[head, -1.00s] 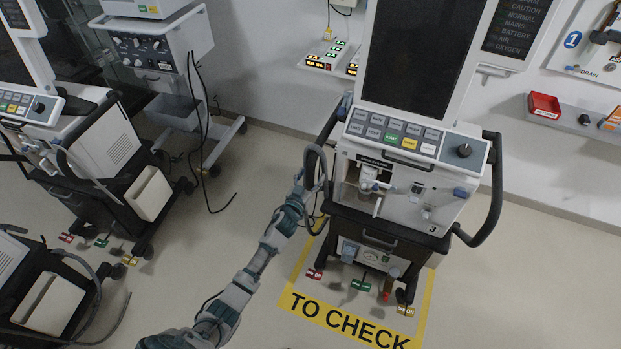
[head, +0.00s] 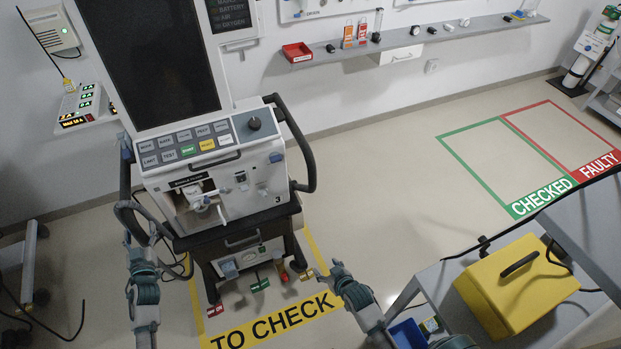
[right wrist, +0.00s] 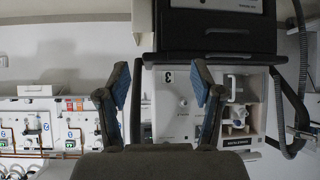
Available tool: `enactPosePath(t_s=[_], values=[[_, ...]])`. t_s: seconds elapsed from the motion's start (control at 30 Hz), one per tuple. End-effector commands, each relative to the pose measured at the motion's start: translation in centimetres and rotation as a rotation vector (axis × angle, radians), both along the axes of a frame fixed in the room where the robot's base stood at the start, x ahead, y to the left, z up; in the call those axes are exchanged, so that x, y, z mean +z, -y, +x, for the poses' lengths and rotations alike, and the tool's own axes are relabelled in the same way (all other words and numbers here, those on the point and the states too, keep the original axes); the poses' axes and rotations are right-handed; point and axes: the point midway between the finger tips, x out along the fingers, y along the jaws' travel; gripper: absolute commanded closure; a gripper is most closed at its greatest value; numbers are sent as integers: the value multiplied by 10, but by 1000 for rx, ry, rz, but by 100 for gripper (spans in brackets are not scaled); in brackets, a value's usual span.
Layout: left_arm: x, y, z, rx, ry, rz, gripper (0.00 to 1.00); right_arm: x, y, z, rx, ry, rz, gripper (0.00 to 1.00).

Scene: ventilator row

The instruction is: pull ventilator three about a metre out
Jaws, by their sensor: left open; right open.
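Ventilator three (head: 225,187), a white unit with a dark screen and a "3" on its front, stands upright on a dark wheeled cart inside the yellow TO CHECK outline (head: 272,327). Black side handles flank it, a left one (head: 126,180) and a right one (head: 306,150). My left gripper (head: 131,236) is open beside the left handle and a grey hose loop; its fingertips are hard to make out. My right gripper (head: 338,268) is open and empty, low and right of the cart. In the right wrist view its spread fingers (right wrist: 163,95) face the ventilator's front (right wrist: 172,110), which appears upside down.
Red (head: 215,311), green (head: 260,286) and yellow (head: 306,275) tagged pedals sit at the cart's base. A trolley with a yellow case (head: 515,285) stands at lower right. Clear floor lies toward the green CHECKED outline (head: 507,165).

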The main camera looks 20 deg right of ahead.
Motion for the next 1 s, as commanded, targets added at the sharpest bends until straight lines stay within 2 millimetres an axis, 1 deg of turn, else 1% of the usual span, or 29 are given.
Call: enactPosePath(t_s=[0.03,0.07,0.1,0.17,0.2,0.3,0.4,0.5,0.6,0.77,1.0], values=[[0,0,0,0,0,0,33,22,6,25,-12,92,8,33],[0,0,0,0,0,0,33,35,10,38,-18,147,13,33],[0,0,0,0,0,0,33,53,15,55,-27,221,22,33],[0,0,0,0,0,0,33,79,22,76,-40,322,29,33],[0,0,0,0,0,0,33,96,26,88,-49,384,35,33],[0,0,-1,0,0,0,33,132,37,109,-69,515,44,33],[0,0,-1,0,0,0,33,157,45,122,-85,606,52,33],[0,0,-1,0,0,0,33,172,49,128,-93,656,55,33],[0,0,-1,0,0,0,33,177,51,133,-97,675,56,33],[0,0,-1,0,0,0,33,178,51,146,-96,676,56,33],[1,0,-1,0,1,0,33,178,50,178,-96,675,57,33]])
